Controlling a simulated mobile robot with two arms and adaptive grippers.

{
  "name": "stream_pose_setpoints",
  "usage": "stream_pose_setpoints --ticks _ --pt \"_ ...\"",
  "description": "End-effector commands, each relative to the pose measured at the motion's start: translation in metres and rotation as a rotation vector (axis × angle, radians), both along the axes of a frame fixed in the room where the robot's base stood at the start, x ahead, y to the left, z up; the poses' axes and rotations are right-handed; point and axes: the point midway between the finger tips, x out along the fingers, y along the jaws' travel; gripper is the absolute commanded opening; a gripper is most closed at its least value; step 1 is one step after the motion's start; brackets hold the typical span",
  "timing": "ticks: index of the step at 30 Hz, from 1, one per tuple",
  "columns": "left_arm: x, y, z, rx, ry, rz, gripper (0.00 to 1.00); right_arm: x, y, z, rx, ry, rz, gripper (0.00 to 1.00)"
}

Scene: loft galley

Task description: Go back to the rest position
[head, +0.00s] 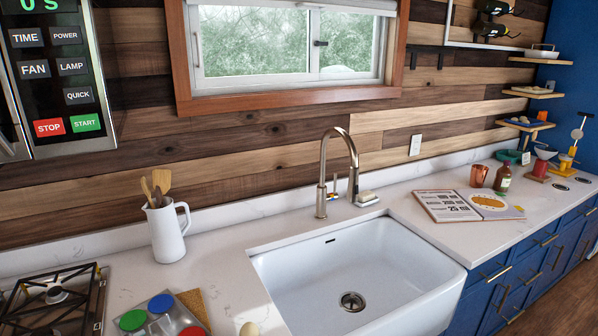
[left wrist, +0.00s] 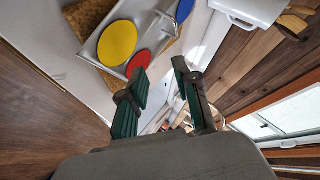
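My left gripper (left wrist: 160,80) shows in the left wrist view. Its two dark green-padded fingers stand apart with nothing between them. It hangs beside a grey tray (left wrist: 160,30) with coloured discs, apart from it as far as I can tell. Neither gripper shows in the head view, and my right gripper is in no view.
The disc tray (head: 160,326) lies on the counter's front edge, left of the white sink (head: 340,275). A gas hob (head: 50,300), a white utensil jug (head: 166,230) and a tall tap (head: 322,180) stand nearby. An open book (head: 465,205) lies right of the sink.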

Motion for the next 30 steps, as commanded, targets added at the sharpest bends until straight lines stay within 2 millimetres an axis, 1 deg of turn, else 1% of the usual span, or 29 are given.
stream_pose_setpoints --ticks 1,2,3,5,6,8,9,10,12,15,21,29,30 --pt "-0.008 -0.029 -0.015 -0.049 0.018 0.005 0.31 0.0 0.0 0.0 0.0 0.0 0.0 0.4" --pt "-0.013 -0.044 -0.021 -0.071 0.027 0.015 0.31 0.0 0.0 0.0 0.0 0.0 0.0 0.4" --pt "-0.021 -0.065 -0.029 -0.103 0.043 0.033 0.31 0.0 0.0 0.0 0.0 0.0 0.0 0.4" --pt "-0.035 -0.092 -0.04 -0.151 0.076 0.072 0.31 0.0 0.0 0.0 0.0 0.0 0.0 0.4" --pt "-0.046 -0.108 -0.046 -0.181 0.102 0.103 0.31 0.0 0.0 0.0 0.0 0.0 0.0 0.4" --pt "-0.064 -0.127 -0.053 -0.226 0.148 0.156 0.31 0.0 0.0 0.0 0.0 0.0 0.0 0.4" --pt "-0.077 -0.137 -0.057 -0.253 0.184 0.194 0.31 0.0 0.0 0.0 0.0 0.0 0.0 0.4" --pt "-0.086 -0.143 -0.059 -0.273 0.212 0.224 0.31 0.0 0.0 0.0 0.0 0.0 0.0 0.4" --pt "-0.108 -0.152 -0.065 -0.308 0.276 0.286 0.31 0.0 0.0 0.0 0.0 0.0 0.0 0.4" --pt "-0.135 -0.16 -0.07 -0.345 0.359 0.36 0.31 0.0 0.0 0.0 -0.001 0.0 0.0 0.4" --pt "-0.18 -0.167 -0.078 -0.399 0.501 0.476 0.31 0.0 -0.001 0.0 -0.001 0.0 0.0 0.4" --pt "-0.237 -0.173 -0.084 -0.457 0.677 0.6 0.31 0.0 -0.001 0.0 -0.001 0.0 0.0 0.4" --pt "-0.233 -0.173 -0.098 -0.448 0.68 0.597 0.31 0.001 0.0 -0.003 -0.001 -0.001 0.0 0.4"
